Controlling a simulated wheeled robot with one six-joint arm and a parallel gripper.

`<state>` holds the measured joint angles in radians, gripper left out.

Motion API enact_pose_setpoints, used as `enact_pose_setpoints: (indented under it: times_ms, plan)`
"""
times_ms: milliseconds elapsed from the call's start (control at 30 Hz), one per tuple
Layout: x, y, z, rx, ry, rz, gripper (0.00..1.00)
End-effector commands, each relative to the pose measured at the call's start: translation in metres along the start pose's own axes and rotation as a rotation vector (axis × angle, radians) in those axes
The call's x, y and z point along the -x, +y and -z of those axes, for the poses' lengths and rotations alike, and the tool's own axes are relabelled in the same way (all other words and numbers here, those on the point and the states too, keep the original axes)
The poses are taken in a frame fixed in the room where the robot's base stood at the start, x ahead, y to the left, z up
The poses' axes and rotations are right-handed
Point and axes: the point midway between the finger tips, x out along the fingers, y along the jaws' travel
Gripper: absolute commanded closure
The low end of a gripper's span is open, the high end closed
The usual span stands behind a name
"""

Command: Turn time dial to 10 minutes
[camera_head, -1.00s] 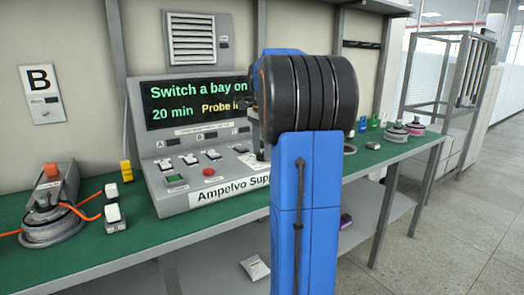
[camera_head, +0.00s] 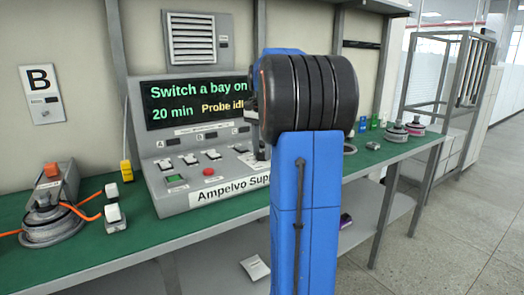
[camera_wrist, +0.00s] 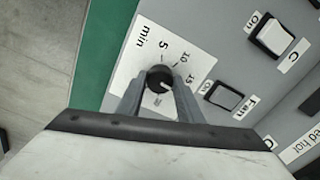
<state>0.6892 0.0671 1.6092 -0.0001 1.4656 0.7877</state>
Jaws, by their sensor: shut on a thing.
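The time dial (camera_wrist: 159,79) is a small round black knob on a white scale plate in the wrist view, with the marks 5, 10 and 15 and the word "min" around it. A pale mark shows on its lower right face; what it points to is hard to read. My gripper (camera_wrist: 158,88) is shut on the dial, one finger on each side. The display (camera_head: 196,103) on the grey console (camera_head: 160,187) reads "Switch a bay on", "20 min" and a partly covered "Probe idle".
A Fan switch (camera_wrist: 223,96) and switch C (camera_wrist: 272,39) sit close to the right of the dial. A red button (camera_head: 208,172) and several switches are on the console. A device with an orange cable (camera_head: 50,215) stands left on the green bench (camera_head: 160,242).

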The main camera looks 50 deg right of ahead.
Motion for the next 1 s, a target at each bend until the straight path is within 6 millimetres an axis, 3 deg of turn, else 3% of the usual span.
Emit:
enact_pose_setpoints:
  times_ms: [1000]
  plan:
    - [0.0006, -0.0003, 0.0001, 0.950, 0.002, 0.001, 0.89]
